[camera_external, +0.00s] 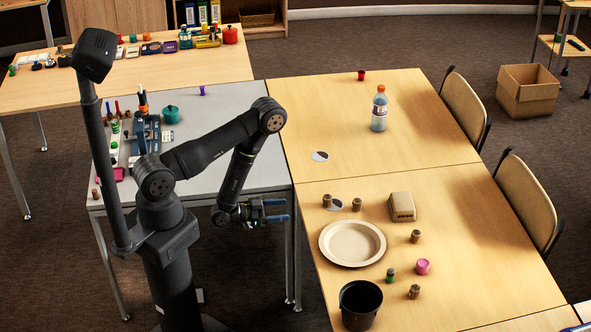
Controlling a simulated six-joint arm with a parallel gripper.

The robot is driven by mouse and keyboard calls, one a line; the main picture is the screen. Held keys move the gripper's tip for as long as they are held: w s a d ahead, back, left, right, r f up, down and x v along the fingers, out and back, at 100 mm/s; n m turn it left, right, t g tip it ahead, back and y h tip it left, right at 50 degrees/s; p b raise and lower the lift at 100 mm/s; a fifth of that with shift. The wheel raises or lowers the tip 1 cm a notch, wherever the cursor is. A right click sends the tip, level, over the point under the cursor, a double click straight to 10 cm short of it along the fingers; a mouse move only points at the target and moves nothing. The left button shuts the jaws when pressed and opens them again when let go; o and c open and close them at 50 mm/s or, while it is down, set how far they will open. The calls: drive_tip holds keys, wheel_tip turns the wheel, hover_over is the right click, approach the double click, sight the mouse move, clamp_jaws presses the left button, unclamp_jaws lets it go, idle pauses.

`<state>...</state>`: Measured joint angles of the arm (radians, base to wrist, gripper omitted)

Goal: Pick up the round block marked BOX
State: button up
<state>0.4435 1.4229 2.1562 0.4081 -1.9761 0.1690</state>
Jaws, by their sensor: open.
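Several small round brown blocks stand on the wooden table: one at the left (327,200), one beside it (357,204), one right of the plate (416,236) and one near the front (414,291). Their markings are too small to read, so I cannot tell which says BOX. My gripper (281,210) is open, with its fingers pointing right. In the picture it is left of the blocks, near the table's left edge. Nothing shows between its fingers.
A beige plate (325,250), black pot (343,310), tan box-like item (402,207), pink round item (423,267) and small green-topped item (390,275) share the near wooden table (470,215). A bottle (379,112) and red cup (361,75) stand farther back. Chairs line the right side.

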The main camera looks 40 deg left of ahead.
drive_tip(key=shift+c, duration=0.7)
drive_tip(key=shift+r, duration=0.1)
